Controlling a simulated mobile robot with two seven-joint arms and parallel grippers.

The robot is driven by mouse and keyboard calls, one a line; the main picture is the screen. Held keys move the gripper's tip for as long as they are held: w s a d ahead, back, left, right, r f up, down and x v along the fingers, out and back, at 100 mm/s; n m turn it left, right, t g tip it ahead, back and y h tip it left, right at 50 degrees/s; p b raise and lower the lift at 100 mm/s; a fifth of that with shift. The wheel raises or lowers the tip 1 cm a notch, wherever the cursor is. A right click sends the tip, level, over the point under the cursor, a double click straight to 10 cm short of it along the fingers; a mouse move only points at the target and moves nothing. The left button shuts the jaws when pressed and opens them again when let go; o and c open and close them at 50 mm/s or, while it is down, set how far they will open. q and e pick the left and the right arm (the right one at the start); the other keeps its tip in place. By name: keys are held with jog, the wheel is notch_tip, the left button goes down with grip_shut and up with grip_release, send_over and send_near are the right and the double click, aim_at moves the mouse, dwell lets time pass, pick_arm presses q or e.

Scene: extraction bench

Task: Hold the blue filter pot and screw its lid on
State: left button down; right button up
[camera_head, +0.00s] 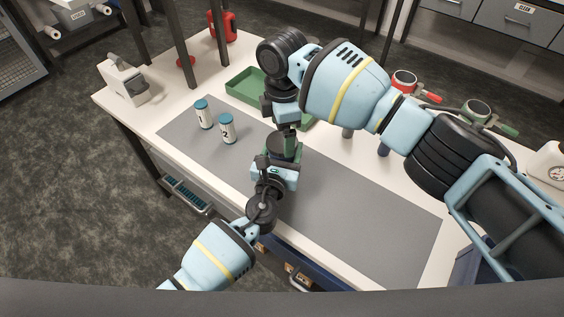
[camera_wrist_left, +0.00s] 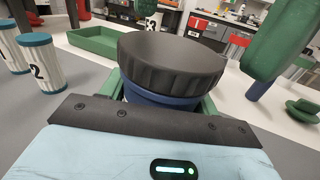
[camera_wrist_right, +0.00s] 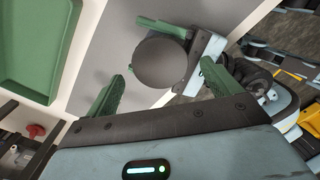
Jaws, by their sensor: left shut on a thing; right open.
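The blue filter pot (camera_wrist_left: 160,99) stands upright between the green fingers of my left gripper (camera_head: 277,163), which is shut on it above the grey mat. The black ribbed lid (camera_wrist_left: 172,58) sits on top of the pot and hides its mouth; I cannot tell how tightly it is seated. The lid also shows from above as a dark disc in the right wrist view (camera_wrist_right: 160,63). My right gripper (camera_wrist_right: 168,68) is open and empty, pointing down over the lid, its fingers apart on either side. Its arm partly covers the pot in the head view.
Two white bottles with blue caps, marked 1 (camera_head: 203,114) and 2 (camera_head: 227,129), stand left on the grey mat (camera_head: 365,205). A green tray (camera_head: 240,88) lies behind. A white device (camera_head: 124,82) and a red bottle (camera_head: 226,28) stand further back. The mat's right part is clear.

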aim_at(282, 141)
jog(key=shift+r, duration=0.65)
jog(key=shift+r, duration=0.1)
jog(key=shift+c, duration=0.4)
jog(key=shift+r+n, duration=1.7)
jog(key=shift+f, duration=4.05)
